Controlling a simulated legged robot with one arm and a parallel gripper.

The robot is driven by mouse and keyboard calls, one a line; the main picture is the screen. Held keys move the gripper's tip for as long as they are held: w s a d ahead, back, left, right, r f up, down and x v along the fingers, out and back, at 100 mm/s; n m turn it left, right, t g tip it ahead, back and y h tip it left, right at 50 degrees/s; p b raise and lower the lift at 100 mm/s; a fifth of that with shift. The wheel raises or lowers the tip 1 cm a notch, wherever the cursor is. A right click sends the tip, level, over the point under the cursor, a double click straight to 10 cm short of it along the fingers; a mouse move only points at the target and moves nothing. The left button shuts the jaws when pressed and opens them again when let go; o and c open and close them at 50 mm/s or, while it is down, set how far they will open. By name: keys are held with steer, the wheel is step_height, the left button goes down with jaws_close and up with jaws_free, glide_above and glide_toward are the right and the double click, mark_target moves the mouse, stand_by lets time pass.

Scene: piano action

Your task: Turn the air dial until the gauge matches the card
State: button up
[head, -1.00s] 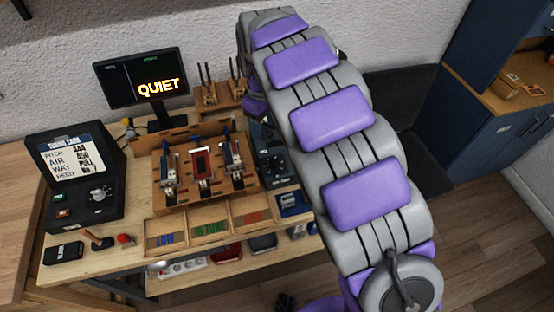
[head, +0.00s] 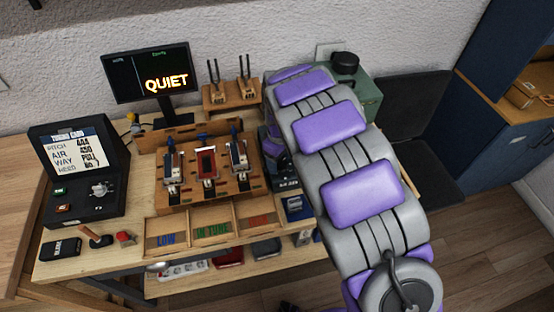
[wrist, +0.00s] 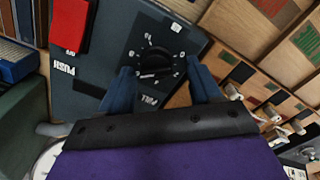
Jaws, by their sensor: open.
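The air dial (wrist: 155,62) is a black knob ringed by white marks on a dark blue-grey box (wrist: 110,45), seen in the wrist view. My gripper (wrist: 160,82) is open, with one blue finger on each side of the dial's lower edge; I cannot tell whether they touch it. A round white face (wrist: 45,165) at the lower left of the wrist view may be the gauge; my gripper mostly hides it and no reading shows. The tuning card (head: 75,150) stands at the left in the head view.
A red switch (wrist: 69,25) is on the box, with PUSH and PULL lettering nearby. A wooden fixture with reeds (head: 205,170) and sorting trays (head: 210,228) lie left of my arm. A green box (head: 368,98) stands behind it. The monitor (head: 150,75) shows QUIET.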

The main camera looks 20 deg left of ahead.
steer(key=shift+d+r, duration=0.2)
steer(key=shift+d, duration=0.9)
steer(key=shift+a+f, duration=0.25)
steer(key=shift+a, duration=1)
steer(key=c, duration=0.6)
steer(key=shift+c, duration=0.6)
steer(key=shift+d, duration=0.65)
steer(key=c, duration=0.3)
